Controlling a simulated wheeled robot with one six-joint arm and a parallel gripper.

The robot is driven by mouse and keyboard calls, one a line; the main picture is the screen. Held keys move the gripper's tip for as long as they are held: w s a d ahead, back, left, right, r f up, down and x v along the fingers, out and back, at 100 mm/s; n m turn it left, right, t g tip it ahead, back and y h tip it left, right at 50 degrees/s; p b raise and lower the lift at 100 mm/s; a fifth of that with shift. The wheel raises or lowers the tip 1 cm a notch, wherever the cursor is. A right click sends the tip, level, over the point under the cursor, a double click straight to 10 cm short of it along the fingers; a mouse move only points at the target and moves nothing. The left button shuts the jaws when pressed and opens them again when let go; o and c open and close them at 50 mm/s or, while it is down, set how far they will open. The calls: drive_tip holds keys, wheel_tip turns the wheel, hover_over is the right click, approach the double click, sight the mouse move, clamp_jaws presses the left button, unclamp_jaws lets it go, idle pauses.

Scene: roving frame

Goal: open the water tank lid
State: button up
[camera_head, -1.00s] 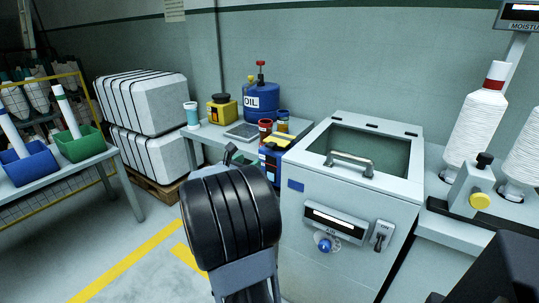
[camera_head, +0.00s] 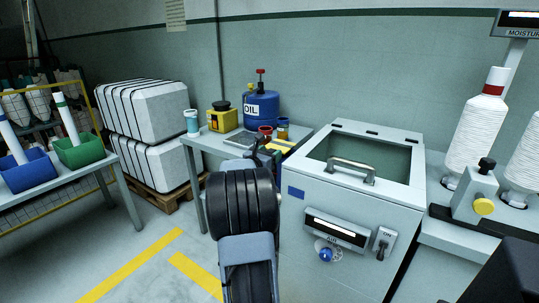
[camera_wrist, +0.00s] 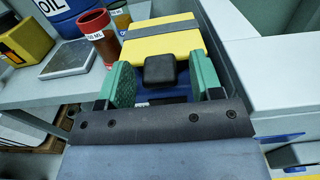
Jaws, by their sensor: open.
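No part in view is labelled water tank. A blue box with a yellow top (camera_wrist: 162,45) and a grey band lies ahead of my gripper in the wrist view. A black block-shaped knob (camera_wrist: 160,69) shows between the green finger pads. My gripper (camera_wrist: 165,82) is open, with the pads apart on either side of the knob; I cannot tell if they touch it. In the head view my gripper (camera_head: 264,147) is over the table by the box, whose yellow top (camera_head: 281,146) shows just beyond it. My arm hides the box's front.
A white cabinet (camera_head: 345,225) with a dark window and metal handle (camera_head: 351,169) stands close on the right. A red cup (camera_wrist: 97,35), a flat scale (camera_wrist: 62,58), a yellow container (camera_head: 220,118) and a blue oil drum (camera_head: 261,106) are on the table. White thread cones (camera_head: 476,130) stand far right.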

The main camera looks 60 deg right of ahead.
clamp_jaws()
idle(0.6)
